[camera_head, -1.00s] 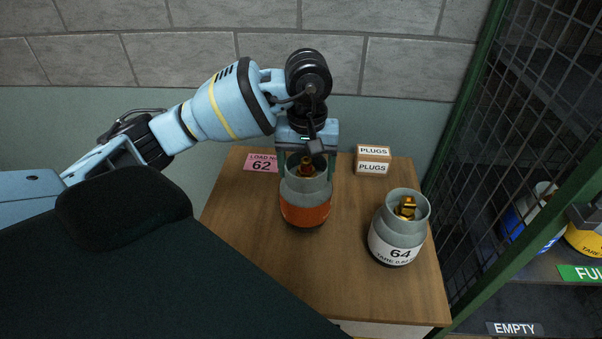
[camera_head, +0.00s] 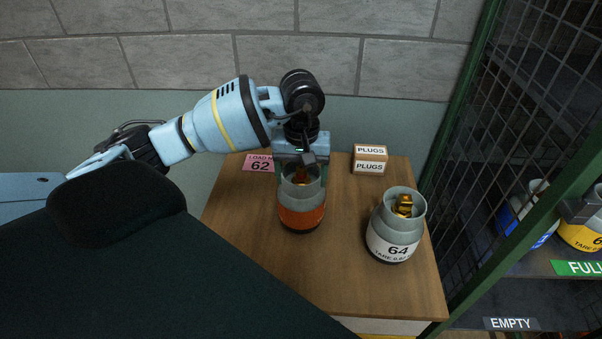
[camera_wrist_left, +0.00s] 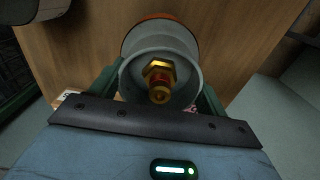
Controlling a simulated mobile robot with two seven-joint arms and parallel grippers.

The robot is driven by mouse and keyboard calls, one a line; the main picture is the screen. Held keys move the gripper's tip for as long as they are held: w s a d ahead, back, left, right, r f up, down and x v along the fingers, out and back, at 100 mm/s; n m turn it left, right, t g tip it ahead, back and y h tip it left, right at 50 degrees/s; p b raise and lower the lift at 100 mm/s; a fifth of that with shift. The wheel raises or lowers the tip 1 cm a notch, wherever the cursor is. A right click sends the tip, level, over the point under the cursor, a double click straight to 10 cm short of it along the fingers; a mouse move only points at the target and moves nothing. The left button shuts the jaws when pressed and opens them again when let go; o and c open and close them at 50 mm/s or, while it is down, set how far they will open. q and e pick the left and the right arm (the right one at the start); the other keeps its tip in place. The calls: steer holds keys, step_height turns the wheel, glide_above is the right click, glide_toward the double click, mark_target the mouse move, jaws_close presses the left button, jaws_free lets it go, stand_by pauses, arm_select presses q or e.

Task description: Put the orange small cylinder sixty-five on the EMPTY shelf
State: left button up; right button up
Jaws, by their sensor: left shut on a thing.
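The orange small cylinder (camera_head: 301,212) has a grey collar and a brass valve, and stands upright at the back middle of the wooden table. No number shows on the side I see. My left gripper (camera_head: 301,168) comes down over it from behind and is shut on its grey collar. In the left wrist view the collar and brass valve (camera_wrist_left: 158,80) sit between the green fingers. My right gripper is not in view.
A grey cylinder marked 64 (camera_head: 397,243) stands right of the orange one on the table (camera_head: 255,257). PLUGS boxes (camera_head: 369,160) and a pink card 62 (camera_head: 259,164) lie behind. A green-framed mesh cage (camera_head: 492,230) borders the shelves; the FULL shelf (camera_head: 580,268) holds blue and yellow cylinders.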

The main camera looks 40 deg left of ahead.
arm_select(q)
steer(key=shift+f, duration=0.1)
steer(key=o, duration=1.9)
steer(key=shift+o, duration=0.4)
step_height(320, 180, up, 12)
